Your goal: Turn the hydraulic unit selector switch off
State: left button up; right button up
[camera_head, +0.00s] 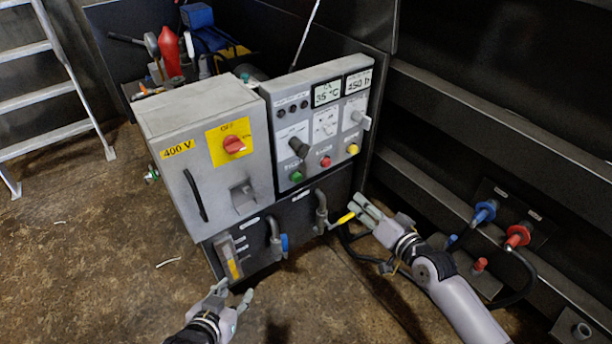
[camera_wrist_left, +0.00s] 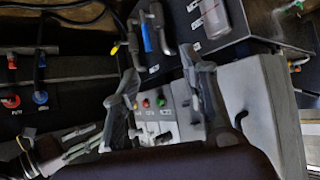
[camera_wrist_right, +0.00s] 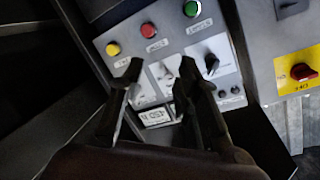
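The grey control panel (camera_head: 310,125) carries a black selector knob (camera_head: 299,147), whose handle points to the lower right in the head view. The knob also shows in the right wrist view (camera_wrist_right: 211,63). Two lighter switches (camera_head: 325,125) (camera_head: 361,118) sit to its right; the labels are too small to read, so I cannot tell which is the hydraulic unit selector. My right gripper (camera_head: 358,206) is open and empty, below and right of the panel. My left gripper (camera_head: 233,291) is open and empty, low in front of the cabinet. Neither touches a switch.
Green (camera_head: 296,176), red (camera_head: 325,162) and yellow (camera_head: 352,149) buttons line the panel's lower edge. A 400 V box (camera_head: 205,155) with a red rotary switch (camera_head: 234,144) stands left. A yellow-handled valve (camera_head: 345,217) is beside my right gripper. Red and blue hose couplings (camera_head: 485,211) are right.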

jog(key=s+a+r+y+b, duration=0.1)
jog(key=a+r+y+b, duration=0.25)
jog(key=r, duration=0.35)
jog(key=b, duration=0.1)
send_near(309, 152)
jog(key=x, duration=0.3)
jog(key=shift+n+t, duration=0.3)
jog(key=shift+t, duration=0.1)
jog(key=b+x, duration=0.1)
jog(key=x, duration=0.2)
jog(key=b+x, duration=0.1)
jog(key=x, duration=0.3)
jog(key=shift+a+f, duration=0.15)
jog(key=shift+f, duration=0.1)
jog(key=shift+w+a, duration=0.25)
jog(key=shift+w, duration=0.1)
pick_arm(q)
notch_tip(309, 152, up, 24)
jog(key=w+d+t+h, duration=0.1)
jog(key=d+t+h, duration=0.2)
jog(key=t, duration=0.9)
jog(key=shift+r+m+t+h, duration=0.2)
jog(key=shift+m+t+h, duration=0.1)
jog(key=shift+h, duration=0.3)
pick_arm(e)
jog(key=shift+c, duration=0.2)
grip_shut()
